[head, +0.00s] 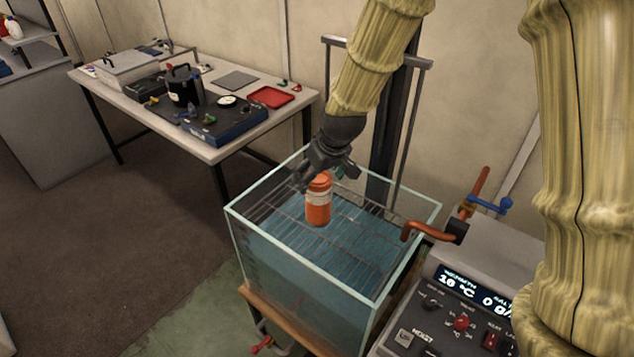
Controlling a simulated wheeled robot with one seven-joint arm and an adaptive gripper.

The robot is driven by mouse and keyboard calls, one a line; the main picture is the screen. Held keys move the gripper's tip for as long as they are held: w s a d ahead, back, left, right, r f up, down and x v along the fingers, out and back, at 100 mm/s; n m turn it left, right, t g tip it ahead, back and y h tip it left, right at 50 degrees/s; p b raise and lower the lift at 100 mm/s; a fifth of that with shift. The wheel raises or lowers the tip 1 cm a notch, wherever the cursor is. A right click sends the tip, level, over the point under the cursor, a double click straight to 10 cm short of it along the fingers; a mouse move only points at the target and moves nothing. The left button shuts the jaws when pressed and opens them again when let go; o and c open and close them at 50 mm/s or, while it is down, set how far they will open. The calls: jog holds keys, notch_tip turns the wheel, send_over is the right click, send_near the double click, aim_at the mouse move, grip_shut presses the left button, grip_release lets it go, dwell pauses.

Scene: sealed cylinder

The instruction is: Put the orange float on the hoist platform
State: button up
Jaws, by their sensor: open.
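The orange float (318,209), a small cylinder with a pale band, stands upright on a wire rack (285,222) inside the glass tank (236,226). The rack appears to be the hoist platform, near the top of the tank with bluish water below it. My gripper (322,180) is open and comes down from above, right at the top of the float. Its fingers partly cover the float's upper end. I cannot tell whether they touch it.
Orange pipe with a blue-handled valve (488,204) sits at the tank's right rim. A control panel (462,322) stands front right. A dark upright frame (384,130) rises behind the tank. A table (215,153) with instruments stands back left; floor between is clear.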

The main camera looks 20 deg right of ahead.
jog(key=shift+b+v, duration=0.6)
jog(key=shift+v, duration=3.3)
